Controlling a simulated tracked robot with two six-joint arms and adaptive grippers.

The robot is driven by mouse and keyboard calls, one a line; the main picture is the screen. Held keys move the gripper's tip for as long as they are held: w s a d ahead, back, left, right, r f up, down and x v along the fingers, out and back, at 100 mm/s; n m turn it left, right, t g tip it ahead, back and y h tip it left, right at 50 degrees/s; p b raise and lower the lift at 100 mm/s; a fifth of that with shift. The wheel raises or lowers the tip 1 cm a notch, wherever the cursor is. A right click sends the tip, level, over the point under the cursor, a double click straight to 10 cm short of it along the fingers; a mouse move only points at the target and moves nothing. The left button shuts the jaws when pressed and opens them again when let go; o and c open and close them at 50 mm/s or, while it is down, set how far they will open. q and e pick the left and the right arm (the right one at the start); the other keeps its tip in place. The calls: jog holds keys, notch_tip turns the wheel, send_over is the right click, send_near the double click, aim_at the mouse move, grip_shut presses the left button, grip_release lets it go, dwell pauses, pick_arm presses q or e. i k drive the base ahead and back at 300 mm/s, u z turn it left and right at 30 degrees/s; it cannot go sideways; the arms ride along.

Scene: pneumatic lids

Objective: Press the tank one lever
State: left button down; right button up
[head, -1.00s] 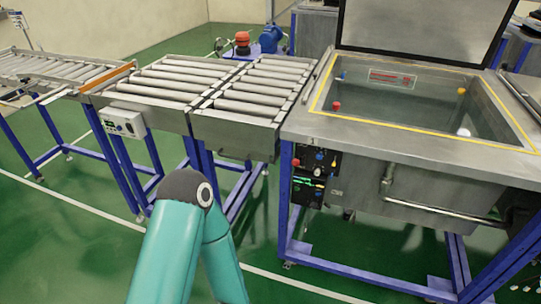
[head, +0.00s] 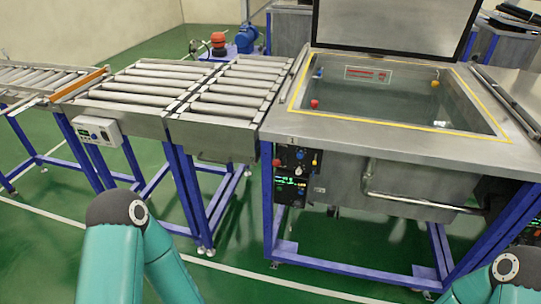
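Tank one (head: 400,150) is the steel tank right of centre, with a number 1 on its front rim. Its lid (head: 395,25) stands raised at the back, and the basin (head: 390,105) is open to view. A control panel (head: 292,175) with small knobs, a red button and green displays is on its front left leg. Which of these small parts is the lever I cannot tell. My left arm shows at lower left and my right arm at lower right, only as teal links with dark joints. Neither gripper is in view.
A roller conveyor (head: 150,85) adjoins the tank on the left, with a white control box (head: 97,131) on its front. A pipe (head: 410,200) runs along the tank's front. Green floor (head: 230,280) is free in front.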

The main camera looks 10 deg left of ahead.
aim_at(276, 163)
jog(key=u, duration=0.05)
jog(key=i, duration=1)
jog(key=z, duration=0.1)
